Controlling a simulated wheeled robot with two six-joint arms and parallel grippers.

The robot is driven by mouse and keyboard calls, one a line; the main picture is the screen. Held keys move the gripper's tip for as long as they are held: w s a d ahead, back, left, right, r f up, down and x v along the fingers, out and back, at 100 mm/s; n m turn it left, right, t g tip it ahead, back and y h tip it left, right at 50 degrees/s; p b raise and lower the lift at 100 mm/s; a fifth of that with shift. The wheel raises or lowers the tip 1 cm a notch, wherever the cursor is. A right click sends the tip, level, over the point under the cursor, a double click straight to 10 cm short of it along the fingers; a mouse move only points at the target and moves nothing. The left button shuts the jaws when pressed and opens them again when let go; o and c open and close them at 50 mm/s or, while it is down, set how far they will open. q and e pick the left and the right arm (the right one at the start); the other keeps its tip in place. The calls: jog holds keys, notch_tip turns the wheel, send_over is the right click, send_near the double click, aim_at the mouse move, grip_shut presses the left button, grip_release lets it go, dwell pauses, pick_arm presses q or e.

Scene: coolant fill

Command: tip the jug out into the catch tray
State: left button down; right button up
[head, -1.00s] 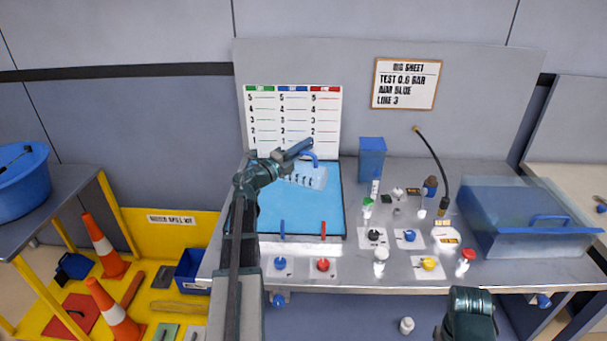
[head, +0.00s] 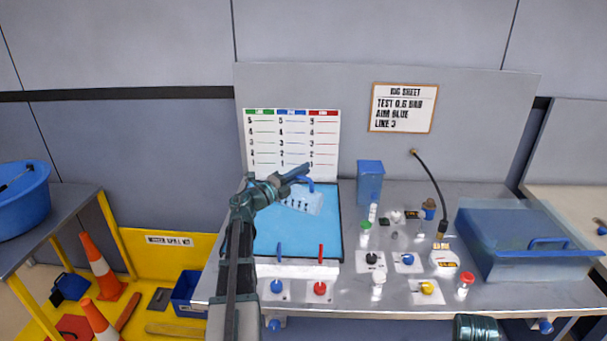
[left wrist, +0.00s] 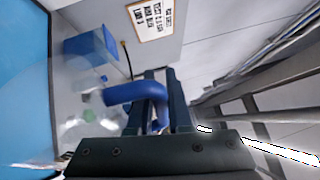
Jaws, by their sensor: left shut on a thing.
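My left gripper (head: 303,172) is shut on the blue handle (left wrist: 135,93) of the jug. The jug (head: 302,201) is a pale, see-through vessel with dark marks on its side. In the head view it looks tilted and appears over the far part of the wide blue tray (head: 285,238), which has a dark rim. I cannot tell its height above the tray or whether liquid is leaving it.
A marked board (head: 291,150) stands behind the tray. A blue box (head: 370,183), small bottles, knobs and a black hose (head: 436,185) crowd the bench to the right. A see-through blue bin (head: 490,222) is at far right. Orange cones (head: 100,265) stand at lower left.

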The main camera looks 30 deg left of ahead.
pick_arm(q)
jog(key=d+f+m+g+y, duration=0.2)
jog(key=d+f+m, duration=0.2)
jog(key=f+m, duration=0.2)
jog(key=w+d+f+m+g+y+b, duration=0.1)
jog(key=d+f+m+g+y, duration=0.1)
jog(key=f+m, duration=0.4)
jog(key=shift+w+d+m+g, duration=0.25)
jog(key=shift+d+m+g, duration=0.35)
jog(key=shift+d, duration=0.35)
